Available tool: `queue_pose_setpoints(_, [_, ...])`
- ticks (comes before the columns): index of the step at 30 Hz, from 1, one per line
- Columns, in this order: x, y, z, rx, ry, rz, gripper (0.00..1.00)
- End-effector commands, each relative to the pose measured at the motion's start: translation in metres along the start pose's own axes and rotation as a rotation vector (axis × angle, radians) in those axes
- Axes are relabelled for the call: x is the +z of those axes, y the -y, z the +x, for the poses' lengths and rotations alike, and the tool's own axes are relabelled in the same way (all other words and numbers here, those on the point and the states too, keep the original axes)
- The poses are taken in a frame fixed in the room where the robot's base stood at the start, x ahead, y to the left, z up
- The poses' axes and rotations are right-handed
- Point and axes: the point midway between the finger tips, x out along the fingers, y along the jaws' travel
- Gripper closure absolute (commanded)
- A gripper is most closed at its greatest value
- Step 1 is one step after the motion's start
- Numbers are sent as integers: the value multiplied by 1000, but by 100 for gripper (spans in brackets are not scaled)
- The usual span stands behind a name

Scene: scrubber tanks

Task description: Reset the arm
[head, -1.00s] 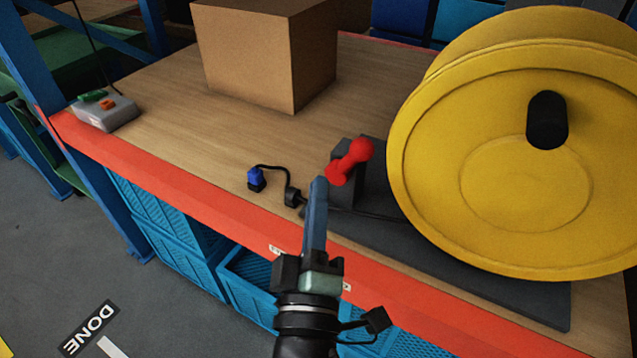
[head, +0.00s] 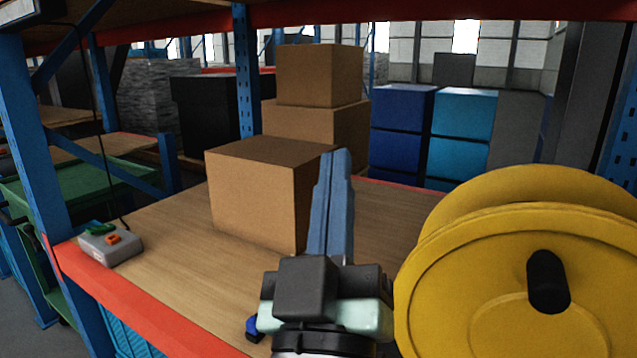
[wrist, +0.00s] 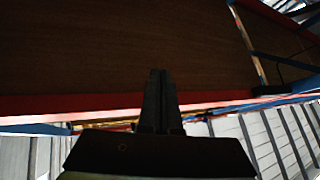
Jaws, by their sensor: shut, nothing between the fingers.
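My gripper (head: 336,156) is in the lower middle of the head view, raised in front of the shelf, with its blue fingers together and nothing between them. It points up and away, and its fingers overlap the right side of a cardboard box in the picture. The wrist view also shows the gripper (wrist: 158,75), its dark fingers side by side against a dark brown surface.
A yellow reel (head: 440,290) stands at the right of the wooden shelf (head: 160,250). A cardboard box (head: 255,195) sits behind my gripper. A grey button box (head: 112,245) is at the left edge. A blue connector (head: 253,328) is partly hidden by my gripper.

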Motion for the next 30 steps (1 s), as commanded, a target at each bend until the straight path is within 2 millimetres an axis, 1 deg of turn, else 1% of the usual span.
queue_pose_setpoints(1, [-28, -11, 7, 10, -53, 82, 100])
queue_pose_setpoints(3, [-59, -21, 13, 8, -106, 187, 100])
queue_pose_setpoints(5, [-84, -30, 15, 1, -151, 267, 100])
queue_pose_setpoints(6, [-100, -34, 15, -7, -181, 318, 100])
queue_pose_setpoints(8, [-123, -42, 14, -21, -225, 388, 100])
queue_pose_setpoints(9, [-138, -46, 13, -34, -254, 435, 100])
queue_pose_setpoints(10, [-147, -49, 19, -39, -253, 445, 100])
queue_pose_setpoints(12, [-158, -53, 31, -38, -243, 437, 100])
queue_pose_setpoints(17, [-186, -64, 51, -37, -241, 434, 100])
queue_pose_setpoints(20, [-206, -71, 66, -37, -241, 432, 100])
queue_pose_setpoints(24, [-239, -84, 89, -37, -240, 431, 100])
queue_pose_setpoints(27, [-258, -91, 103, -37, -240, 431, 100])
queue_pose_setpoints(30, [-272, -96, 113, -37, -240, 430, 100])
